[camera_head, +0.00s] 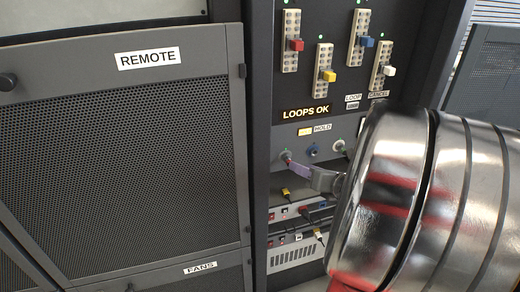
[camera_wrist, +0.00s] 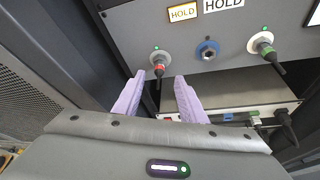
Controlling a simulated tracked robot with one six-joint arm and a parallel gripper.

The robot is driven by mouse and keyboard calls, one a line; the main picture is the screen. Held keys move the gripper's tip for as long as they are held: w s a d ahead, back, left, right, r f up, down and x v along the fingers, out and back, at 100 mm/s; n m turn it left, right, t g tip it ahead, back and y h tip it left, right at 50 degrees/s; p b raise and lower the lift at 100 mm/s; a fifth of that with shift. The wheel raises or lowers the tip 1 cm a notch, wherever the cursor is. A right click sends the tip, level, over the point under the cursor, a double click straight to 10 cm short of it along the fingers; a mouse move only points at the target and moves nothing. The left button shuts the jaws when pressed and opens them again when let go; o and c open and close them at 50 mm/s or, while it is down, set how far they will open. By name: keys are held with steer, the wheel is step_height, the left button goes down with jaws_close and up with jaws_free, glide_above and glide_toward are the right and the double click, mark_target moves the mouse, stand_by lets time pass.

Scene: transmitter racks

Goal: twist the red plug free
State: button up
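The red plug (camera_wrist: 159,69) has a red band and a dark cable end, and sits in a grey round socket at the panel's left in the wrist view. My gripper (camera_wrist: 159,78) is open, with one lavender finger on each side of the plug's lower end. Gaps show between the plug and both fingers. In the head view my gripper (camera_head: 290,163) reaches the left socket (camera_head: 285,155) of the row. There the fingers overlap and the plug's red part is hard to make out.
Beside it are an empty-looking blue socket (camera_wrist: 208,50) and a green-banded plug (camera_wrist: 265,48) with a black cable. A rack unit (camera_wrist: 225,95) with cables lies below. Sliders with coloured knobs and a "LOOPS OK" sign (camera_head: 306,112) are above. A mesh door (camera_head: 125,160) stands left.

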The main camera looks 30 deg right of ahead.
steer(key=shift+x, duration=2.9)
jaws_close()
steer(key=n+h, duration=0.2)
steer(key=n, duration=0.1)
steer(key=shift+w+a+g, duration=0.1)
steer(key=shift+a+g, duration=0.15)
steer(key=shift+g, duration=0.15)
steer(key=shift+n+h, duration=0.3)
steer(key=shift+w+a+n+h, duration=0.1)
steer(key=shift+a+n+h, duration=0.15)
steer(key=shift+n+h, duration=0.95)
